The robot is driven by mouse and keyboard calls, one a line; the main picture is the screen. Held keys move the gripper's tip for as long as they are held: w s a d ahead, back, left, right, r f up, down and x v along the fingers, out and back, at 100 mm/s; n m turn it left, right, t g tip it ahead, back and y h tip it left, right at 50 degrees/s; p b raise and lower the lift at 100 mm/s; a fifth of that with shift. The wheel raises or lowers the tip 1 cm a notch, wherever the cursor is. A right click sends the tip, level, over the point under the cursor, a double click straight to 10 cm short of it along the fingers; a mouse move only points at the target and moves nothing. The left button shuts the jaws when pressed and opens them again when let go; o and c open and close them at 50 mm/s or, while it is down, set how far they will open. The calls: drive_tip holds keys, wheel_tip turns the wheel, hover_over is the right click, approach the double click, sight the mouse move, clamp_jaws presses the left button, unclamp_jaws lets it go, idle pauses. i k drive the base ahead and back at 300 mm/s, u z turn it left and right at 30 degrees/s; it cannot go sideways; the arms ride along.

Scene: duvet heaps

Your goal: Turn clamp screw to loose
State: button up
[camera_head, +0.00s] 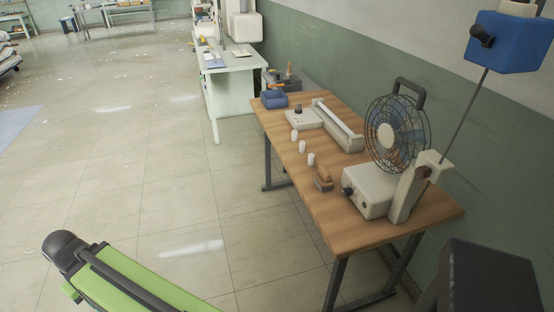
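I cannot tell for certain which part is the clamp screw. A dark round knob (480,36) sticks out from the left of a blue block (512,46) at the top right. A thin grey rod (458,127) slants between this block and a pale upright bracket (404,193) on the wooden table. A small reddish-brown piece (424,172) sits on that bracket. Another dark knob (347,191) is on the front of a pale box (369,190). Whether any of them is tight or loose does not show. My gripper is not in view.
The wooden table (339,225) stands against the green wall. It holds a caged fan (398,130), a long pale device (337,126), a blue tray (274,101), several white cylinders and a small brush-like item (323,180). A white table (232,95) stands behind.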

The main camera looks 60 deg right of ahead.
sight(424, 171)
drive_tip(key=u, duration=5.95)
drive_tip(key=i, duration=0.1)
drive_tip(key=u, duration=2.9)
drive_tip(key=k, duration=0.65)
drive_tip(key=u, duration=0.2)
drive_tip(key=i, duration=0.65)
drive_tip(key=z, duration=0.15)
